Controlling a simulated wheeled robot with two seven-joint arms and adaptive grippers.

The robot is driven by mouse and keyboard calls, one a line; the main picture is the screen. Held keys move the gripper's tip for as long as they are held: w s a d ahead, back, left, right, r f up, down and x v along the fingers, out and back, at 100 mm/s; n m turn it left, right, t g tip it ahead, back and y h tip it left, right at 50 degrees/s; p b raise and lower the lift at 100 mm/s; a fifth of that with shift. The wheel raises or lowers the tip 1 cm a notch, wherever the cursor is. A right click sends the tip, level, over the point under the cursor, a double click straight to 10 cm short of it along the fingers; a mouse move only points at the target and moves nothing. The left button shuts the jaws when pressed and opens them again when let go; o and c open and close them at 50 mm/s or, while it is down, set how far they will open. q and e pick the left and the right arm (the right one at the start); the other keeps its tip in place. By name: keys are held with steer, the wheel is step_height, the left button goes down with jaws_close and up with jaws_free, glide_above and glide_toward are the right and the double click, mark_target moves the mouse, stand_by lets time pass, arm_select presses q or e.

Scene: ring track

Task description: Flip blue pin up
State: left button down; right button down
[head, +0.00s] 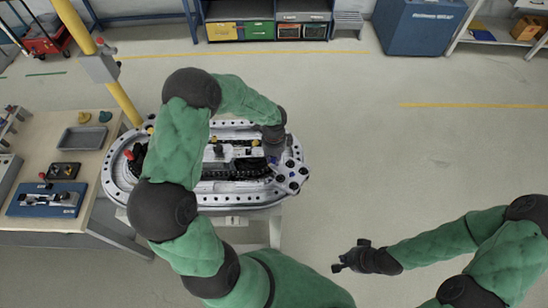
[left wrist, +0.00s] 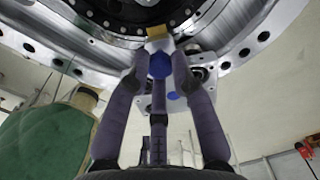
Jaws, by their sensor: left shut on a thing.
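The ring track (head: 125,195) is a silver oval with a row of holes, standing on a light frame. My left gripper (head: 273,150) reaches over its right end, beside a bracket with several dark round holes. In the left wrist view, the fingers of my left gripper (left wrist: 160,75) are closed around the blue pin (left wrist: 160,65), whose blue head lies between the fingertips below a yellow piece (left wrist: 157,32). How the pin sits in the track is hidden. My right gripper (head: 350,258) is empty over the floor at the lower right, fingers apart.
A workbench (head: 110,150) with a grey tray (head: 82,138) and a blue fixture plate (head: 46,200) stands at the left. A yellow post (head: 75,25) rises behind it. The floor right of the track is clear. Cabinets stand at the back.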

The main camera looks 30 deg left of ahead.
mark_target(274, 159)
arm_select(q)
steer(key=shift+r, duration=0.8)
steer(key=shift+w, duration=0.15)
steer(key=c, duration=1.1)
jaws_free()
steer(key=shift+o, duration=0.2)
steer(key=shift+f, duration=0.1)
step_height(274, 159, up, 12)
